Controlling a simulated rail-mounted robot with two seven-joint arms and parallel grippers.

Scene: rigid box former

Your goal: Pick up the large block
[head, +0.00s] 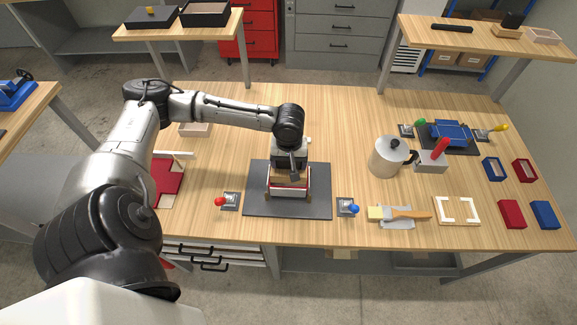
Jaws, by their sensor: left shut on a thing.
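My left gripper (289,172) reaches down over the middle of the dark mat (320,205). It is shut on what appears to be the large block (289,182), a pale wooden piece. The fingers and wrist hide much of the block. Red and white walls (288,193) show around or just below the block, on the mat. I cannot tell whether the block touches the bottom there. My right gripper is not in view.
A red-knobbed clamp (229,201) and a blue-knobbed clamp (347,207) flank the mat. A metal pot (387,158), a brush (405,213) and a white frame (457,210) stand to the right. A red sheet (168,182) lies left. The table behind the mat is mostly clear.

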